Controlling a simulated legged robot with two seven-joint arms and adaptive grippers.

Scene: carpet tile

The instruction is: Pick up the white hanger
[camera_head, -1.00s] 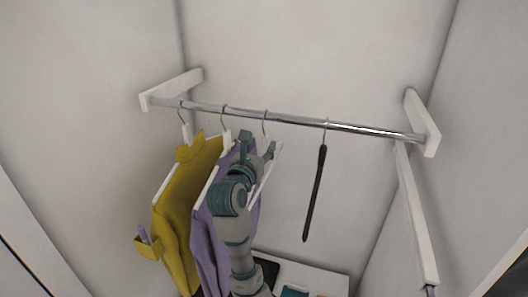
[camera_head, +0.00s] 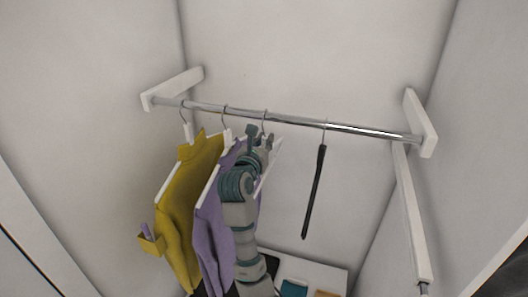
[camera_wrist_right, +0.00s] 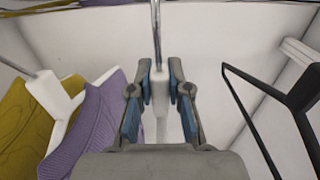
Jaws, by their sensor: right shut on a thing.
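The white hanger (camera_head: 270,165) hangs by its hook from the metal rail, just right of the purple garment. My right gripper (camera_head: 259,138) is at its top, just below the rail, and my arm hides much of it in the head view. In the right wrist view, my right gripper (camera_wrist_right: 161,85) has a finger on each side of the neck of the white hanger (camera_wrist_right: 161,128) and is shut on it. The hook still appears to be on the rail. My left gripper is not in view.
The metal rail (camera_head: 295,121) runs between two white brackets. A yellow garment (camera_head: 188,200) and a purple garment (camera_head: 212,235) hang close on the left. A black hanger (camera_head: 314,190) hangs to the right, with free room beyond it. A white surface (camera_head: 320,273) lies below.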

